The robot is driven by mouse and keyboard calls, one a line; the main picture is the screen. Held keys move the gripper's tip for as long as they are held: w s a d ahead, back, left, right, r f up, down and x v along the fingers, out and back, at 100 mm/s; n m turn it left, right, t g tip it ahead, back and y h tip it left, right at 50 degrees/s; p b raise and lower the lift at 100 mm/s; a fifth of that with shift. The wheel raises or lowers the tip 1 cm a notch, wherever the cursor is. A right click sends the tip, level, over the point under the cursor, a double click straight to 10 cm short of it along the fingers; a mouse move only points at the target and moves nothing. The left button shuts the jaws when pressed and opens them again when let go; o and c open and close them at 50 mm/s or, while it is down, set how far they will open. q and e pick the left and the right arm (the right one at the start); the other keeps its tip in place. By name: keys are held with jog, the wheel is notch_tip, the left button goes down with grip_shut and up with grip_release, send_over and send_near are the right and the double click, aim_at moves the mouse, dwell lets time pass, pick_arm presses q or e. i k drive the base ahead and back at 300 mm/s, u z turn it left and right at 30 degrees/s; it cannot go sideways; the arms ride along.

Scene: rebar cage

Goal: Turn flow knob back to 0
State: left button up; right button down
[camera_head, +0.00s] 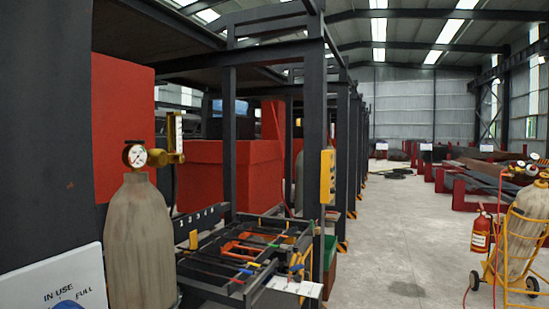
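A grey-brown gas cylinder (140,240) stands upright at the left. On its top sits a brass regulator (158,158) with a round white dial gauge (134,155). To the right of the gauge rises a clear upright flow tube (179,132) with a scale. The flow knob is too small to make out apart from the brass fittings around the tube's base, and its setting cannot be read. Neither of my grippers is in view, and nothing touches the regulator.
A white sign (60,285) reading "IN USE" and "FULL" stands in front left. A dark rack with tools (240,255) is right of the cylinder, beside steel posts (316,130). A yellow cylinder cart (510,245) and a fire extinguisher (481,233) stand far right. The aisle floor (400,220) is mostly clear.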

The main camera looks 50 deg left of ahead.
aim_at(178, 159)
jog(key=u, duration=0.25)
jog(key=i, duration=1.5)
jog(key=u, duration=1)
